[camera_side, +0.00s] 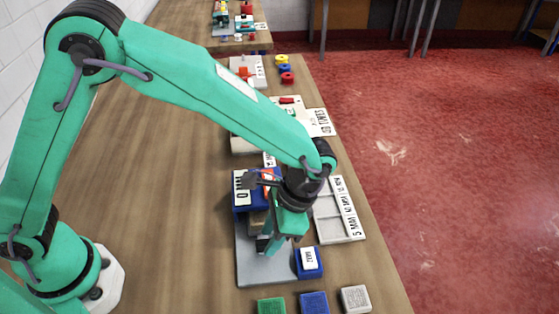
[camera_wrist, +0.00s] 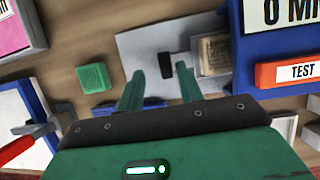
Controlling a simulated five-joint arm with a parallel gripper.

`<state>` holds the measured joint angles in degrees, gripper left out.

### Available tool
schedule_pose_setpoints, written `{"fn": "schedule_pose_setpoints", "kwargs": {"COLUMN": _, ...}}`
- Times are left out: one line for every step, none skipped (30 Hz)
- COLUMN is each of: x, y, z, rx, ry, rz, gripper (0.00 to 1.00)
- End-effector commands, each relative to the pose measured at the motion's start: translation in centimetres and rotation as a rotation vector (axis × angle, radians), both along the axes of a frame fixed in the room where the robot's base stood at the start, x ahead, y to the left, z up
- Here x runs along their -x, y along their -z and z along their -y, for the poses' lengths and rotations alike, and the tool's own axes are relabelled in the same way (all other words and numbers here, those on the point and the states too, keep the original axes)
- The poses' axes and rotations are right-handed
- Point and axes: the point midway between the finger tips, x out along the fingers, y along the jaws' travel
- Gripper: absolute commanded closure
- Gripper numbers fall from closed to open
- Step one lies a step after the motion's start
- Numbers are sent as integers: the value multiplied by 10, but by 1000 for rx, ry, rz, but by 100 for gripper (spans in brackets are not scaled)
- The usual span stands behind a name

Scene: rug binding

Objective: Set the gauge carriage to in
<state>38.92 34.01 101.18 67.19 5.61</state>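The gauge stands on a grey plate (camera_side: 246,262); its blue housing carries a white label (camera_side: 241,188) reading 0, seen as "0 MM" in the wrist view (camera_wrist: 290,12). A red TEST button (camera_wrist: 290,72) is on the housing. In the wrist view a tan block (camera_wrist: 215,54), perhaps the carriage, sits beside the housing, with a thin rod to a small black knob (camera_wrist: 166,66). My gripper (camera_wrist: 159,71) is open, its two green fingers to either side of the knob in the picture. I cannot tell whether they touch it. The arm partly hides the gauge in the side view.
A blue block with a white label (camera_side: 309,259) sits at the plate's right corner. Green (camera_side: 271,306), blue (camera_side: 313,303) and grey (camera_side: 355,298) blocks lie in front. A tray marked in MM (camera_side: 338,209) lies right. The table left of the gauge is clear.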

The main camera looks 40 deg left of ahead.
Motion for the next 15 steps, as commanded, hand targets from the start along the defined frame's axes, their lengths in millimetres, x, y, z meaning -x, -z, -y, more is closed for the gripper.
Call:
{"fn": "schedule_pose_setpoints", "kwargs": {"x": -3, "y": -7, "z": 3, "rx": 2, "ry": 0, "rz": 4, "gripper": 64}}
{"fn": "schedule_pose_setpoints", "kwargs": {"x": -4, "y": -11, "z": 4, "rx": 2, "ry": 0, "rz": 4, "gripper": 64}}
{"fn": "schedule_pose_setpoints", "kwargs": {"x": -5, "y": -16, "z": 5, "rx": 2, "ry": 0, "rz": 4, "gripper": 64}}
{"fn": "schedule_pose_setpoints", "kwargs": {"x": -7, "y": -20, "z": 7, "rx": 2, "ry": 0, "rz": 4, "gripper": 64}}
{"fn": "schedule_pose_setpoints", "kwargs": {"x": -7, "y": -24, "z": 7, "rx": 1, "ry": 0, "rz": 3, "gripper": 64}}
{"fn": "schedule_pose_setpoints", "kwargs": {"x": -9, "y": -29, "z": 9, "rx": 1, "ry": 1, "rz": 4, "gripper": 64}}
{"fn": "schedule_pose_setpoints", "kwargs": {"x": -10, "y": -32, "z": 10, "rx": 1, "ry": 1, "rz": 3, "gripper": 64}}
{"fn": "schedule_pose_setpoints", "kwargs": {"x": -11, "y": -36, "z": 11, "rx": 0, "ry": 1, "rz": 3, "gripper": 64}}
{"fn": "schedule_pose_setpoints", "kwargs": {"x": -12, "y": -41, "z": 13, "rx": 1, "ry": 1, "rz": 3, "gripper": 64}}
{"fn": "schedule_pose_setpoints", "kwargs": {"x": -13, "y": -45, "z": 14, "rx": 0, "ry": 1, "rz": 3, "gripper": 64}}
{"fn": "schedule_pose_setpoints", "kwargs": {"x": -14, "y": -48, "z": 15, "rx": 1, "ry": 1, "rz": 3, "gripper": 64}}
{"fn": "schedule_pose_setpoints", "kwargs": {"x": -15, "y": -53, "z": 14, "rx": 2, "ry": -3, "rz": 5, "gripper": 64}}
{"fn": "schedule_pose_setpoints", "kwargs": {"x": -16, "y": -55, "z": 10, "rx": 6, "ry": -11, "rz": 11, "gripper": 64}}
{"fn": "schedule_pose_setpoints", "kwargs": {"x": -17, "y": -57, "z": 8, "rx": 10, "ry": -17, "rz": 17, "gripper": 64}}
{"fn": "schedule_pose_setpoints", "kwargs": {"x": -17, "y": -61, "z": 5, "rx": 16, "ry": -25, "rz": 25, "gripper": 64}}
